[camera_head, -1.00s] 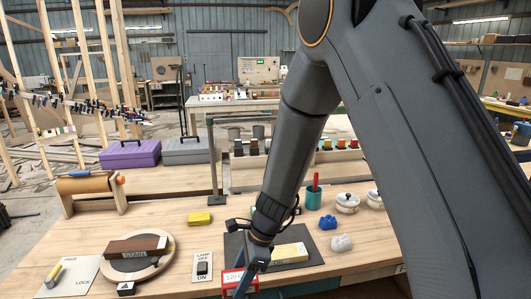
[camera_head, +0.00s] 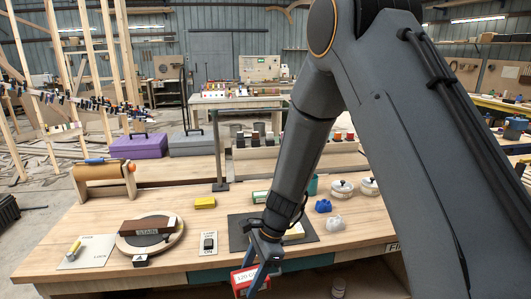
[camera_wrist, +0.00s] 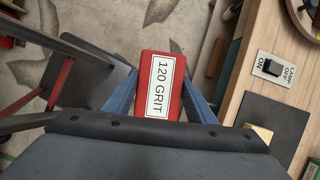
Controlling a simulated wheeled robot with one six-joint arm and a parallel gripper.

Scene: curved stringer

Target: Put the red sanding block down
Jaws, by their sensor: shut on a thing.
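The red sanding block (camera_head: 244,278) has a white label reading "120 GRIT". It also fills the middle of the wrist view (camera_wrist: 161,85). My gripper (camera_head: 262,277) is shut on it, with a blue finger on each side. In the wrist view the block is over the concrete floor, just off the bench's front edge. In the head view it hangs in front of that edge. The wooden workbench (camera_head: 90,213) has a dark grey mat (camera_head: 239,236) on it behind my gripper. A pale block on the mat is partly hidden by my arm.
A dark stool-like frame (camera_wrist: 75,70) stands on the floor.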

